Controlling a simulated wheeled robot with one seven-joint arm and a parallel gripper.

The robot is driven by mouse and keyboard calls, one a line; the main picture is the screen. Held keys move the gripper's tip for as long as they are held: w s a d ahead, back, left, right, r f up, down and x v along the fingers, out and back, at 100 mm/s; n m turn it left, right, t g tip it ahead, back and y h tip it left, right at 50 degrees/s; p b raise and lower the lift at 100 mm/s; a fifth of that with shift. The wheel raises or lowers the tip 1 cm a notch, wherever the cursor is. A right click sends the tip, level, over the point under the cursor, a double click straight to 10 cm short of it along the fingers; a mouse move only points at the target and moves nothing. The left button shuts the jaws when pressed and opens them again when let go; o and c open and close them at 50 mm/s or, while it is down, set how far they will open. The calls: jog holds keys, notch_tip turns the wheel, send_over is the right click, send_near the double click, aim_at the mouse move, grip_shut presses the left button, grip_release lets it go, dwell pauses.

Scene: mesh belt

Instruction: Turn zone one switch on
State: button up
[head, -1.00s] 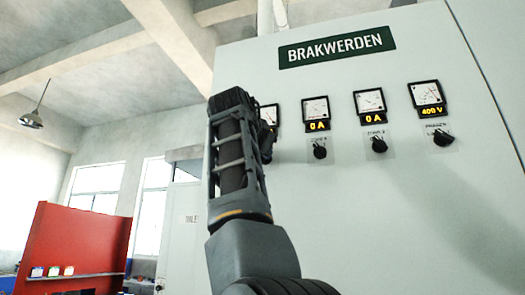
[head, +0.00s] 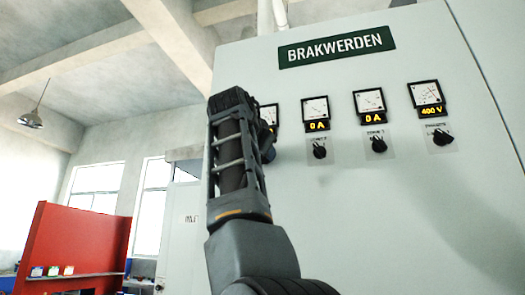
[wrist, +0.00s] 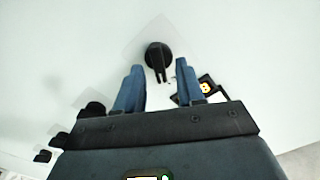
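The leftmost black rotary switch (wrist: 158,58) on the pale panel shows in the wrist view, just beyond and between my fingertips. Its pointer runs nearly up and down in that picture; I cannot tell whether the fingers touch it. Its label is not readable. My gripper (wrist: 160,68) is open, with a blue finger on each side and nothing held. In the head view my arm hides this switch and most of the gripper. The leftmost meter (head: 270,113) is partly hidden; its orange display (wrist: 205,88) shows in the wrist view.
To the right on the cabinet (head: 400,210) are a middle switch (head: 319,150), another switch (head: 378,144) and a far-right switch (head: 442,137). Two meters above read 0 A, the last 400 V. The panel below is bare. A red partition (head: 75,245) stands at left.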

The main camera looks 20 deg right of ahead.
jog(key=b+v, duration=0.2)
jog(key=v, duration=0.5)
jog(key=shift+s+a+b, duration=0.25)
jog(key=shift+s+b, duration=0.05)
jog(key=shift+b, duration=0.1)
